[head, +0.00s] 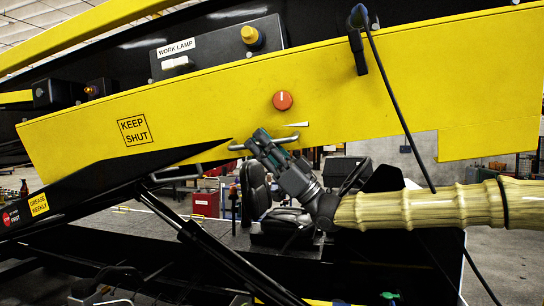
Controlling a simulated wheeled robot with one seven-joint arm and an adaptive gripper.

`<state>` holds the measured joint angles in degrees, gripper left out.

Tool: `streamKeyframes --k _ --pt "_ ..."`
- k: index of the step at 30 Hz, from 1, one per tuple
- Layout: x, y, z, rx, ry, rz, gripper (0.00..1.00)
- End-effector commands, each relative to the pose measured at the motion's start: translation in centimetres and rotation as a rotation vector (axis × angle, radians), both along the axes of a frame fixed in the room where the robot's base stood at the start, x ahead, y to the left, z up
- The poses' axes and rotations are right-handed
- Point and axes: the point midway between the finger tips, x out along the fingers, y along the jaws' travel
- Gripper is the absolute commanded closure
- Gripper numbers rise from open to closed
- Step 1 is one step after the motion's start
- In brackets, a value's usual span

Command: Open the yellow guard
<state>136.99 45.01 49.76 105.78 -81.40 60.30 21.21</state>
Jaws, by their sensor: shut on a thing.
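The yellow guard (200,110) is a long sloping panel across the head view, with a "KEEP SHUT" label (134,130) on its left part. A round orange knob (283,101) with a white line on it sits near its middle. A grey bar handle (237,147) shows at the guard's lower edge. My gripper (258,141) is shut on this handle, reaching it from the lower right. The middle of the handle is hidden behind my gripper's fingers. The guard lies against the loader's dark frame, and I see no clear gap along its upper edge.
A work lamp panel (215,48) is above the guard. A black seat (282,222) and a sloping black strut (205,245) are below it.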

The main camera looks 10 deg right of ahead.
Motion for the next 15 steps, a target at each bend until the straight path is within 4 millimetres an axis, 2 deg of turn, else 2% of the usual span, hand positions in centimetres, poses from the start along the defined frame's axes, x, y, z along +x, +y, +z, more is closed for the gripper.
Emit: streamKeyframes --k 6,15 --pt "1.30 -0.56 0.27 -0.033 -0.074 0.010 1.00" --pt "1.46 -0.64 0.32 -0.041 -0.085 0.016 1.00"
